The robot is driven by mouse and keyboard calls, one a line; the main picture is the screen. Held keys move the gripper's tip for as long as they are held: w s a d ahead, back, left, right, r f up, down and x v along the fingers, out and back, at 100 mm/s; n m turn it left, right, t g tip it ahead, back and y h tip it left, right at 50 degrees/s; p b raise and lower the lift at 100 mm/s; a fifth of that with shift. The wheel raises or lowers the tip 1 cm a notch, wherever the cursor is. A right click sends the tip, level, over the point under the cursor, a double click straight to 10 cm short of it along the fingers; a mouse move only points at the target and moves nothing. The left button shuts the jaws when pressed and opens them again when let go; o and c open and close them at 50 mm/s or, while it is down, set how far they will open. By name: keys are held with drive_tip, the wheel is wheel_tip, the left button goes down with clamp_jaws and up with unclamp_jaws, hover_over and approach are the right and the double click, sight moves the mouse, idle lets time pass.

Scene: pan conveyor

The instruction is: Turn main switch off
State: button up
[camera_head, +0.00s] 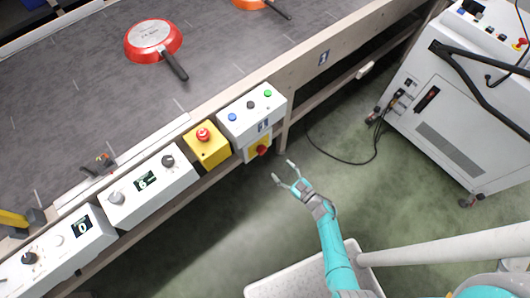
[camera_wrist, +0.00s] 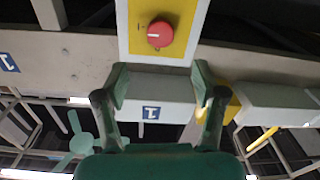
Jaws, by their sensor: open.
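The main switch is a red rotary knob (camera_head: 263,151) on a yellow plate, on the front of a white control box (camera_head: 251,112) at the conveyor's edge. In the wrist view the red knob (camera_wrist: 160,33) is ahead at the top middle, with a white mark pointing left. My gripper (camera_head: 283,171) is open and empty, a little below and right of the switch in the head view. In the wrist view its two fingers (camera_wrist: 158,90) are spread, with the knob beyond them and not touched.
A yellow box with a red emergency button (camera_head: 203,134) sits left of the switch box. More white control boxes (camera_head: 150,186) line the edge. Pans (camera_head: 153,40) lie on the belt. A white cabinet (camera_head: 450,100) stands right, and a white crate (camera_head: 300,285) lies below.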

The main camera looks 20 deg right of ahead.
sight(264, 152)
drive_tip(key=x, duration=1)
drive_tip(key=shift+w+a, duration=0.2)
drive_tip(key=shift+w, duration=0.05)
drive_tip(key=c, duration=1.1)
